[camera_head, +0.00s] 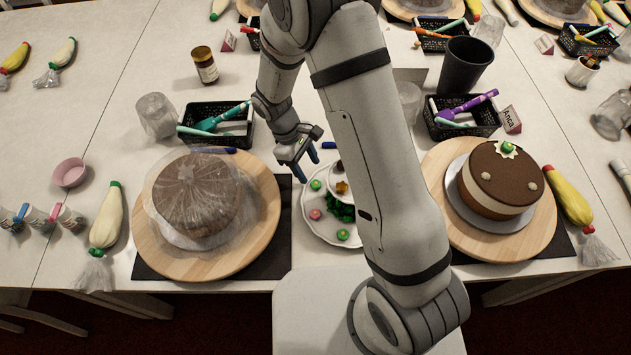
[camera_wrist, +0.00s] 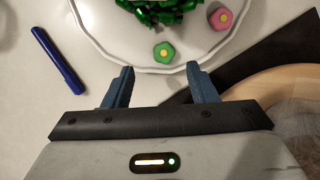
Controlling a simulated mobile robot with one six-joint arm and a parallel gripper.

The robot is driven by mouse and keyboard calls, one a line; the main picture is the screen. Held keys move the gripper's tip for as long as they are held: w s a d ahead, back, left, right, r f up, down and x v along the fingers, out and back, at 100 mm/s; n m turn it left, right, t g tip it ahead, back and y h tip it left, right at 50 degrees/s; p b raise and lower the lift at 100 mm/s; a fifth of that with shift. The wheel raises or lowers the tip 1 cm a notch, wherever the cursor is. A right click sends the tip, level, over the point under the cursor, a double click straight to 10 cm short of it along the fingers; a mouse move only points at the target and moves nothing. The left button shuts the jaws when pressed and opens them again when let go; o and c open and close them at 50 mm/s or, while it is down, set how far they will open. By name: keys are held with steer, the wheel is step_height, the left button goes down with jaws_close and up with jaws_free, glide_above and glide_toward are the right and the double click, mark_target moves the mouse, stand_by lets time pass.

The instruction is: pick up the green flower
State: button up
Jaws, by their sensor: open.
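A green flower with a yellow-orange centre (camera_wrist: 164,52) lies on the white plate near its rim, in the wrist view. It also shows in the head view (camera_head: 316,184), at the upper left of the plate. My gripper (camera_wrist: 160,68) is open and empty, and the flower appears just beyond and between its two blue fingertips. In the head view my gripper (camera_head: 309,169) hangs at the plate's upper left edge. A second green flower (camera_head: 343,234) lies at the plate's near edge. My arm covers the plate's right part.
The plate (camera_wrist: 100,43) also holds a pink flower (camera_wrist: 221,19), an orange flower (camera_head: 341,187) and green leaves (camera_head: 341,210). A blue pen (camera_wrist: 55,60) lies beside it. A wrapped cake (camera_head: 197,195) on a wooden turntable (camera_head: 265,215) stands left; a decorated cake (camera_head: 495,182) stands right.

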mark_target(315, 183)
steer(key=x, duration=0.3)
steer(key=p+x, duration=0.1)
steer(key=x, duration=0.1)
steer(key=shift+s+a+r, duration=0.1)
steer(key=shift+s, duration=0.2)
steer(key=shift+c, duration=0.5)
steer(key=c, duration=0.9)
